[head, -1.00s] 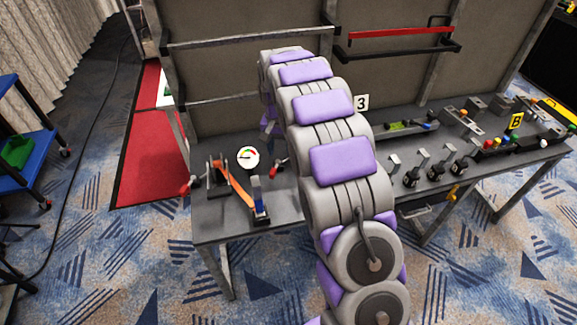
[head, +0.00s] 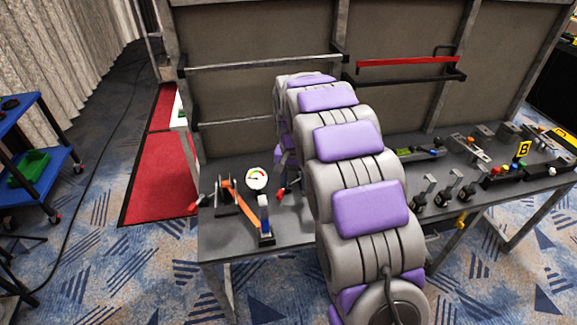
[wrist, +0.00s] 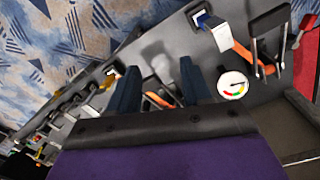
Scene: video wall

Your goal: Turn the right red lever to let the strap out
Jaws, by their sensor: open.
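The right red lever (head: 289,189) is on the left part of the grey bench, just left of my arm and right of the round gauge (head: 257,180). The orange strap (head: 240,202) runs left of the gauge to a blue-topped clamp. The left red lever (head: 197,206) is at the bench's left end; it also shows in the wrist view (wrist: 307,24). In the wrist view my gripper (wrist: 158,66) is open, its two dark blue fingers apart. A reddish-orange part, seemingly the right lever (wrist: 155,99), shows between them; contact cannot be told. My arm hides most of my gripper in the head view.
The bench (head: 215,245) has metal rails and a panel behind it. Several black switches and a coloured button box (head: 505,172) are to the right. A blue cart (head: 40,110) stands at the left; open carpet lies between.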

